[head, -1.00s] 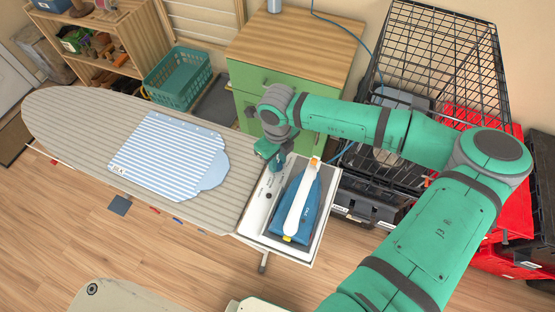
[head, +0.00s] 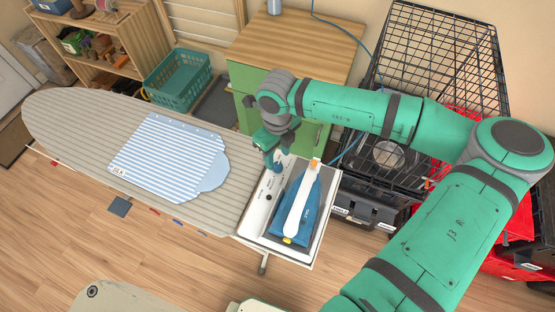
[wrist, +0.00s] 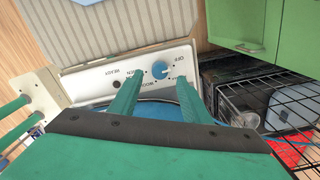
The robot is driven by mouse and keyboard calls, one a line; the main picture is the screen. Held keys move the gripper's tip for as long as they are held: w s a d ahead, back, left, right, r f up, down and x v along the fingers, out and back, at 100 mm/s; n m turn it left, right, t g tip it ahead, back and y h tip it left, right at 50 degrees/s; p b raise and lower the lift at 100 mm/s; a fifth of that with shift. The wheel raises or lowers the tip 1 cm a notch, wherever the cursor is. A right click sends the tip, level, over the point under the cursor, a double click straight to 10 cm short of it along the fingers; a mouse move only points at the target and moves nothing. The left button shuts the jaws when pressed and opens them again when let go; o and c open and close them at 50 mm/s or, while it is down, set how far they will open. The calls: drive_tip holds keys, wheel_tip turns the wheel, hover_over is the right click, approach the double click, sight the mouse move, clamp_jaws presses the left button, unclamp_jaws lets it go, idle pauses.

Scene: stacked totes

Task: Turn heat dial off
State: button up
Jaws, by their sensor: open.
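The heat dial (wrist: 160,69) is a round blue knob on the white panel (wrist: 110,80) of the iron rest. It shows in the wrist view, with "OFF" printed to its right and other labels around it; its setting is too small to read. My gripper (wrist: 158,95) is open, its two green fingers pointing toward the panel with the dial between them in the picture. I cannot tell whether they touch it. In the head view my gripper (head: 273,160) is over the far end of the panel. The blue and white iron (head: 297,208) lies on the rest beside the panel.
The ironing board (head: 60,120) extends left, with a folded striped shirt (head: 170,155) on it. A green cabinet (head: 245,78) stands behind the rest. A black wire crate (head: 440,50) is to the right, near red crates (head: 500,262).

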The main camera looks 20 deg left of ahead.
sight(278, 165)
wheel_tip(278, 165, up, 6)
drive_tip(key=shift+r, duration=0.15)
idle(0.6)
